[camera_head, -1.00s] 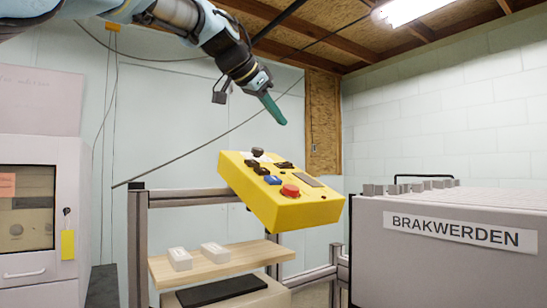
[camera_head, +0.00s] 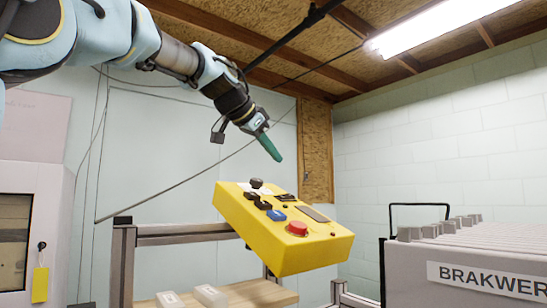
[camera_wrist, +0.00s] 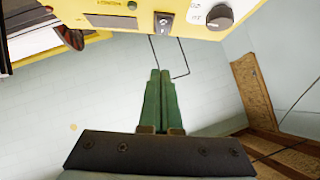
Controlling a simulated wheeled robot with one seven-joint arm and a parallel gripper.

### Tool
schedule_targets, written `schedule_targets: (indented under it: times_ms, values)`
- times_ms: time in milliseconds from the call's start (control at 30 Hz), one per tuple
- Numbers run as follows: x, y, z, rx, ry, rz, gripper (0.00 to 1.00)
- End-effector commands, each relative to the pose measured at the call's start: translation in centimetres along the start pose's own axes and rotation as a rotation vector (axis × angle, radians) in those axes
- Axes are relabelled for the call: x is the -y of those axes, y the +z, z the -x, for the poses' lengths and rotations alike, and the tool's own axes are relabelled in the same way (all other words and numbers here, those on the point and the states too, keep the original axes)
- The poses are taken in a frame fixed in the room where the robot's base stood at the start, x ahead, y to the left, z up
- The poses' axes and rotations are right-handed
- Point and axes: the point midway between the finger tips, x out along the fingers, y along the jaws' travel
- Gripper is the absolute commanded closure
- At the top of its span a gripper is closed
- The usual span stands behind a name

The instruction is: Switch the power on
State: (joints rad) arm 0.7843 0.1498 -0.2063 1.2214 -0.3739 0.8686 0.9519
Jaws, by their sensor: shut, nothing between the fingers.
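A yellow control box (camera_head: 278,258) sits tilted on a metal frame in the middle of the head view. Its face carries a black knob (camera_head: 257,183), dark switches, a blue button (camera_head: 276,215) and a red button (camera_head: 297,228). My gripper (camera_head: 278,158), with green fingers, is shut and empty above the far edge of the box, apart from it. In the wrist view the fingertips (camera_wrist: 160,72) point at the yellow panel, below a small dark switch on a silver plate (camera_wrist: 162,23). A knob (camera_wrist: 220,17) is to its right and a green button (camera_wrist: 132,5) to its left. I cannot read the switch's position.
A grey cabinet labelled "BRAKWER..." (camera_head: 450,262) stands at the right. A pale machine (camera_head: 50,190) stands at the left. A wooden shelf (camera_head: 255,293) with white blocks (camera_head: 210,296) is below the box.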

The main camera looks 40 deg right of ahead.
Motion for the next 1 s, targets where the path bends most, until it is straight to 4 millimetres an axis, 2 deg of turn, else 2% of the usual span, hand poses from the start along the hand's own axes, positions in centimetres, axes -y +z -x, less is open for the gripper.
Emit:
schedule_targets:
  times_ms: [367,400,600,1000]
  values:
    - [0.0,-0.2,-7.7,0.002,0.004,0.000,1.00]
    - [0.0,0.6,-8.1,0.004,0.003,0.003,1.00]
    - [0.0,2.3,-9.8,0.003,0.002,0.001,1.00]
    - [0.0,2.9,-10.3,0.001,0.000,0.000,1.00]
